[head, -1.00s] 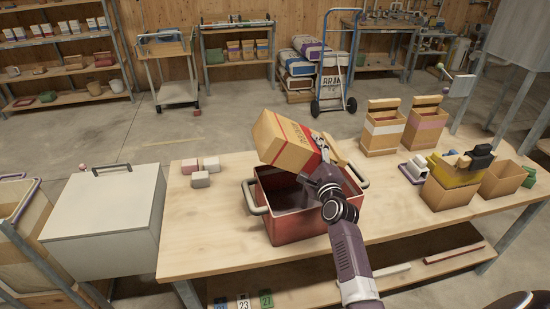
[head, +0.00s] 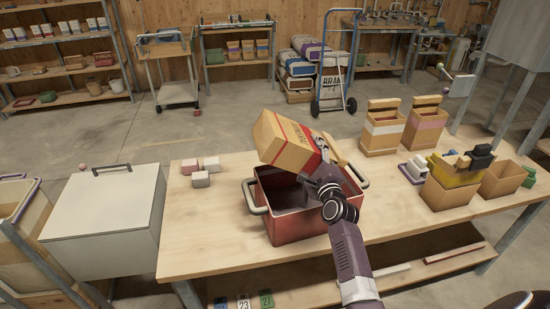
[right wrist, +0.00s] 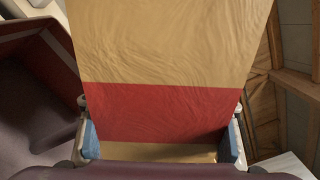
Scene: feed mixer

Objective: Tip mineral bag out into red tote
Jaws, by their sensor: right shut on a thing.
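The mineral bag (head: 284,140) is tan with a red band. It is tilted above the red tote (head: 296,226), its far end raised toward the upper left. My right gripper (head: 325,155) is shut on the bag near its right end. In the right wrist view the bag (right wrist: 170,45) fills the middle, with a finger on each side by the red band. The red tote stands on the table with its handles out to the sides. Its visible inside is dark, and I see no material falling. My left gripper is not in view.
The wooden table (head: 215,233) has small pink and white blocks (head: 200,179) at the left. Open tan bags (head: 383,130) and boxes with items (head: 447,185) stand at the right. A grey lidded bin (head: 105,218) is beside the table's left end.

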